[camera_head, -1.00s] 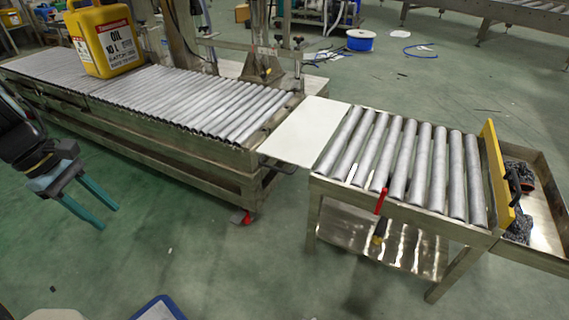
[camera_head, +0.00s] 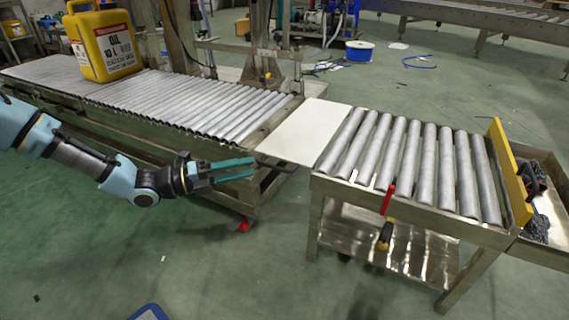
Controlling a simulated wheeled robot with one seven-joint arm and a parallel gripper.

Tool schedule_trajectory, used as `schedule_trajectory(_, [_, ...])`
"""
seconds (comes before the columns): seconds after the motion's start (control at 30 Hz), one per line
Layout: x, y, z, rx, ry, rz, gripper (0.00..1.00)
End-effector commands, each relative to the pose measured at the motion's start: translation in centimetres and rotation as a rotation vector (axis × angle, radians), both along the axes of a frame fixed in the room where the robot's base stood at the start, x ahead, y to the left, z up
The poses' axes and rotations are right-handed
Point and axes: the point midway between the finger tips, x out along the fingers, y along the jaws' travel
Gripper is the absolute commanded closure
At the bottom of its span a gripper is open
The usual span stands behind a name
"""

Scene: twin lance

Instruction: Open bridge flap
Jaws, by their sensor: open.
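The bridge flap (camera_head: 310,130) is a flat pale plate. It lies level across the gap between the long roller conveyor (camera_head: 200,105) on the left and the short roller table (camera_head: 415,165) on the right. A dark handle-like bar (camera_head: 275,165) shows at the flap's near left edge. My gripper (camera_head: 254,169) has two teal fingers, open and empty, pointing right. In the picture its fingertips are just left of the dark bar; whether they touch it I cannot tell.
A yellow oil can (camera_head: 104,45) stands on the long conveyor. A red-handled lever (camera_head: 388,198) hangs at the short table's front. A yellow end plate (camera_head: 510,170) and a metal tray (camera_head: 552,215) are at the right.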

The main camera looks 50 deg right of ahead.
Motion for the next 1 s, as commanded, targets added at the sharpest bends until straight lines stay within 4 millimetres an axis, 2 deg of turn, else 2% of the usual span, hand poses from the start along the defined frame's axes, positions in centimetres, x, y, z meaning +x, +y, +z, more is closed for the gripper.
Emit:
schedule_trajectory(0.17, [-1.2, -1.7, -0.2, -0.001, 0.002, -0.002, 0.58])
schedule_trajectory(0.4, [-3.7, -5.6, -0.1, -0.005, -0.002, -0.007, 0.58])
schedule_trajectory(0.6, [-5.1, -8.0, 0.1, -0.005, -0.002, -0.005, 0.58])
schedule_trajectory(0.8, [-5.7, -9.0, 0.4, -0.003, -0.003, -0.002, 0.58])
schedule_trajectory(1.0, [-5.7, -9.0, 0.5, -0.003, -0.003, -0.002, 0.58])
